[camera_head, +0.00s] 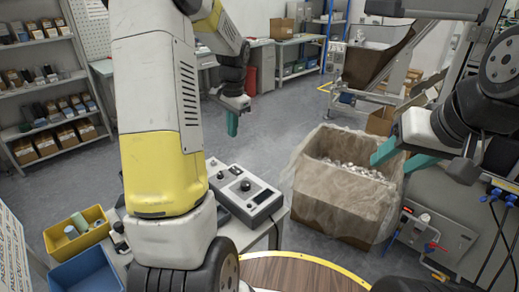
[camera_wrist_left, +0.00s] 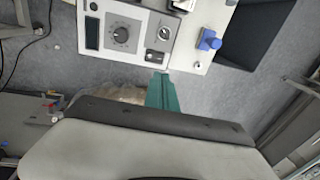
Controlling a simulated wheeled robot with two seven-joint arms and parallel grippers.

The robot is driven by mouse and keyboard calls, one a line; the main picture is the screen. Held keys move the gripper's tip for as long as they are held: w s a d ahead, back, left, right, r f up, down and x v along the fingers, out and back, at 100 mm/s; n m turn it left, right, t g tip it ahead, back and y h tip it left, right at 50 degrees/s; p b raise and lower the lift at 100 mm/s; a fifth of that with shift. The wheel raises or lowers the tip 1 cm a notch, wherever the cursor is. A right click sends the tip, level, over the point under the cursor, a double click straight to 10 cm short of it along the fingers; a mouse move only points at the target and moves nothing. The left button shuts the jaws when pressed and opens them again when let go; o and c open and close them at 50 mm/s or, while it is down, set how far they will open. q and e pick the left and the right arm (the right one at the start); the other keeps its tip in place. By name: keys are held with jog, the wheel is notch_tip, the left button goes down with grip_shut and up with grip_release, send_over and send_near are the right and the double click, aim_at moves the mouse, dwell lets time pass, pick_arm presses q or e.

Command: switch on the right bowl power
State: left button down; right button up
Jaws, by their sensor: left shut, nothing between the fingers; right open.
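Two grey control boxes with black knobs stand on a pale bench. The right box (camera_head: 250,197) is nearer and has a dark display; the left box (camera_head: 217,174) is partly hidden by my arm. My left gripper (camera_head: 232,124) is shut and empty, in the air above and beyond the boxes. In the left wrist view its teal fingers (camera_wrist_left: 162,92) are together, just below the edge of a control box (camera_wrist_left: 108,30) with a dial, display and small switch (camera_wrist_left: 152,56). I cannot tell the switch's position. My right gripper (camera_head: 400,158) is open and empty near the carton.
A plastic-lined carton (camera_head: 340,205) of small parts stands right of the bench. A yellow bin (camera_head: 75,232) and a blue bin (camera_head: 88,272) lie at the lower left. A round wooden table (camera_head: 295,272) is in front. A blue knob (camera_wrist_left: 208,40) shows in the wrist view.

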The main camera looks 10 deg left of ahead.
aim_at(233, 167)
pick_arm(q)
jog(key=shift+w+d+f, duration=0.1)
jog(key=shift+w+f, duration=0.3)
jog(key=shift+w, duration=0.15)
jog(key=shift+f, duration=0.1)
jog(key=f, duration=0.4)
jog(key=a+f, duration=0.1)
jog(key=f, duration=0.8)
jog(key=shift+w+a+f, duration=0.25)
jog(key=shift+w+f, duration=0.15)
jog(key=shift+f, duration=0.2)
